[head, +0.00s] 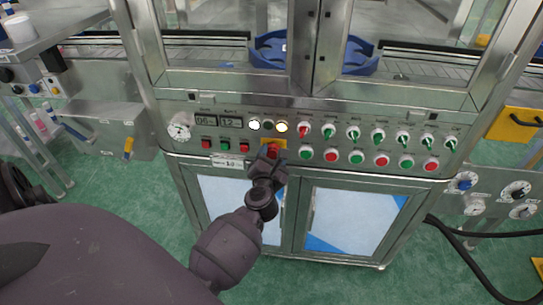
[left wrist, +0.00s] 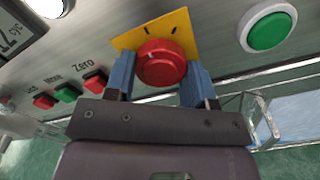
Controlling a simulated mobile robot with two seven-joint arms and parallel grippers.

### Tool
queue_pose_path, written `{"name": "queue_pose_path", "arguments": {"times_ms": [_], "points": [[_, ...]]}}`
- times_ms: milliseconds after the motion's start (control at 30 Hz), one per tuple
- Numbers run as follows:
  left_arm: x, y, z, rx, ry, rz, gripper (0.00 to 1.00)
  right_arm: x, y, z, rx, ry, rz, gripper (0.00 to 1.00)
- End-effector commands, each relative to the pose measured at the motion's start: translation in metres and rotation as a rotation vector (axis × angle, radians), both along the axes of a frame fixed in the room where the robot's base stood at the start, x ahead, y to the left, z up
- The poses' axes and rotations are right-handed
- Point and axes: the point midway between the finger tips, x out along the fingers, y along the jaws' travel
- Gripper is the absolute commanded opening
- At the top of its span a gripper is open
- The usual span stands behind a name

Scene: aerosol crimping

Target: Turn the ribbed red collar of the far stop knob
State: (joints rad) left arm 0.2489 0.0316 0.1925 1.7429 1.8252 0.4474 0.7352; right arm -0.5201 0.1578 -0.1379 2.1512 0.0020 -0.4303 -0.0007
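The red stop knob (head: 272,150) sits on a yellow square plate on the middle of the metal control panel. In the left wrist view the round red knob (left wrist: 161,62) stands out from its yellow plate (left wrist: 181,28). My left gripper (head: 267,162) reaches up to it from below. Its two blue fingers (left wrist: 160,78) lie on either side of the knob, with no clear gap between them and its sides. The collar's ribs are too small to make out, and the fingers hide part of its sides. My right gripper is not in view.
Several small red and green buttons (left wrist: 69,92) lie left of the knob. Round buttons and selector switches (head: 353,133) fill the panel to its right, including a green button (left wrist: 268,31). Displays (head: 218,122) and lit lamps sit above. Cabinet doors (head: 355,215) are below.

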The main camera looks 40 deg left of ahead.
Motion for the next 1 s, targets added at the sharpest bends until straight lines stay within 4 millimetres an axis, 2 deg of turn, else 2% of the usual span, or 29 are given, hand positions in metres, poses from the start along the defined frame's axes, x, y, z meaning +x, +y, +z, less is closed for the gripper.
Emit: {"name": "queue_pose_path", "arguments": {"times_ms": [33, 100, 267, 467, 733, 1000], "points": [[0.000, 0.000, 0.000, 0.000, 0.000, 0.000, 0.33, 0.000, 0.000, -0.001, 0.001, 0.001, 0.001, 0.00], [0.000, 0.000, 0.000, 0.000, 0.000, 0.000, 0.26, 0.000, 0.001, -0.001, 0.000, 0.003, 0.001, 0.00], [0.000, 0.000, 0.001, 0.009, 0.006, 0.000, 0.26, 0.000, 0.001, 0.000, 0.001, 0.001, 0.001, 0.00], [0.000, 0.000, 0.005, 0.069, 0.040, 0.000, 0.26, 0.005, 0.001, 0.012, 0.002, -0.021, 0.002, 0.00], [0.001, 0.000, 0.008, 0.235, 0.139, -0.001, 0.26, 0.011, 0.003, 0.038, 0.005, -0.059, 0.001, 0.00], [0.000, 0.000, 0.007, 0.411, 0.249, 0.001, 0.26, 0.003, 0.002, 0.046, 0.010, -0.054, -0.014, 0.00]]}}
